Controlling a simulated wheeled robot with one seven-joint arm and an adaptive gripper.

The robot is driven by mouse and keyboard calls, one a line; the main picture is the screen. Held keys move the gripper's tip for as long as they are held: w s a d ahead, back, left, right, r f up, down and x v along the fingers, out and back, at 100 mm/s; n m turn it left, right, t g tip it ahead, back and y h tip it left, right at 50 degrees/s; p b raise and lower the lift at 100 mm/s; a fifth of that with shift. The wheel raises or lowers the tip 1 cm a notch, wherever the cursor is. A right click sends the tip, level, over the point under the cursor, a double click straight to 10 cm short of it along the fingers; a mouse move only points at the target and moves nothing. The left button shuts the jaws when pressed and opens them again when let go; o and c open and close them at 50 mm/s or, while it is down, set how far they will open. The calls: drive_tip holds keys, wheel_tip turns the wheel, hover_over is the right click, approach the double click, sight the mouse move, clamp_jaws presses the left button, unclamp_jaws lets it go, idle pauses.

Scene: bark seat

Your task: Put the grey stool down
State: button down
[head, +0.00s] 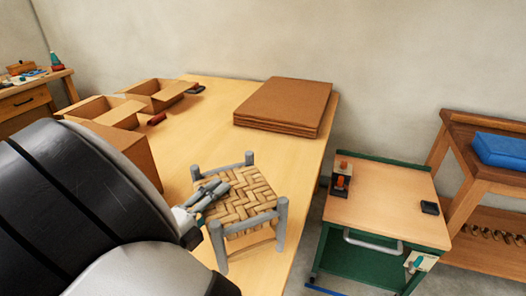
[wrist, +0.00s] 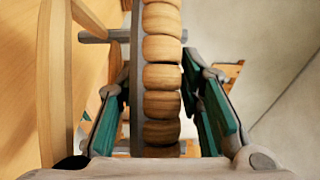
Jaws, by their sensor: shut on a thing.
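The grey stool (head: 243,202) has grey posts and a woven tan seat. It shows upright over the right front part of the wooden table (head: 205,122) in the head view. I cannot tell whether its feet touch the tabletop. My gripper (head: 212,192) reaches in from the left and is shut on the seat's edge. In the wrist view the woven seat edge (wrist: 162,75) runs between the teal finger pads of my gripper (wrist: 160,112).
A stack of brown cardboard (head: 284,104) lies at the table's back right. Open cardboard boxes (head: 158,94) and a red item (head: 156,119) are at the left. Right of the table stand a green cart (head: 385,215) and a wooden bench with a blue case (head: 500,149). The middle tabletop is clear.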

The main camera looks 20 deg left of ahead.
drive_tip(key=shift+a+f, duration=0.1)
drive_tip(key=shift+a, duration=0.7)
drive_tip(key=shift+d+f, duration=0.1)
drive_tip(key=shift+f, duration=1.7)
drive_tip(key=c, duration=1.1)
unclamp_jaws()
drive_tip(key=v, duration=1.2)
